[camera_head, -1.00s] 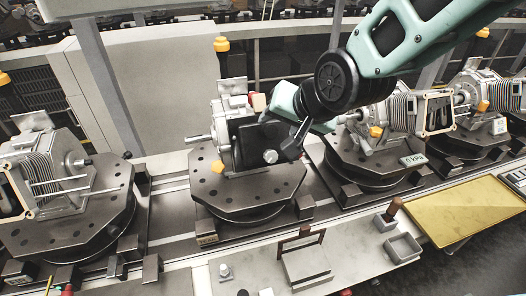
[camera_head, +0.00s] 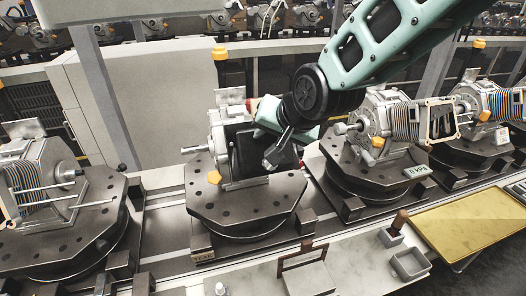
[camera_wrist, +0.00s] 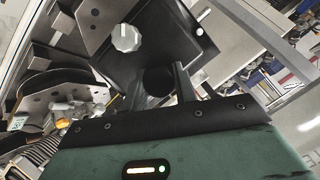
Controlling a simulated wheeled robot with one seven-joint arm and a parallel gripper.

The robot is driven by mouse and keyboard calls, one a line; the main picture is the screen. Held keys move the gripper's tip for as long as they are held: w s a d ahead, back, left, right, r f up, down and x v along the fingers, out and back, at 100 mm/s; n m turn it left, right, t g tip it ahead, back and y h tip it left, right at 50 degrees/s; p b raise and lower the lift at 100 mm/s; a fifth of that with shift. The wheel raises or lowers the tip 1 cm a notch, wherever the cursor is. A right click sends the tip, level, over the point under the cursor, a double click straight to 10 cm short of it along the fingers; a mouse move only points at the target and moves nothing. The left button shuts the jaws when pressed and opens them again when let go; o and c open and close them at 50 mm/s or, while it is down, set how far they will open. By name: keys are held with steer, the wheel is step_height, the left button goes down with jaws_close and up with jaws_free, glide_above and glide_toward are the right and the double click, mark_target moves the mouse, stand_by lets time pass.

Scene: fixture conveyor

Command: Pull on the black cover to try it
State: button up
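The black cover (camera_head: 248,158) is on the front of the grey engine unit (camera_head: 217,133) on the middle fixture plate. In the wrist view the cover (camera_wrist: 180,42) is a dark panel with a silver knob (camera_wrist: 127,38) and a dark round part (camera_wrist: 158,81). My gripper (camera_head: 272,158) is at the cover's right side and hides part of it. In the wrist view my gripper (camera_wrist: 160,88) overlaps the cover's near edge beside the round part.
Similar units on dark octagonal plates stand left (camera_head: 45,215) and right (camera_head: 385,165) along the conveyor. A yellow tray (camera_head: 470,225) lies at the right. A bench in front carries a brown frame (camera_head: 302,255) and a small grey bin (camera_head: 410,263).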

jaws_close()
stand_by(0.6)
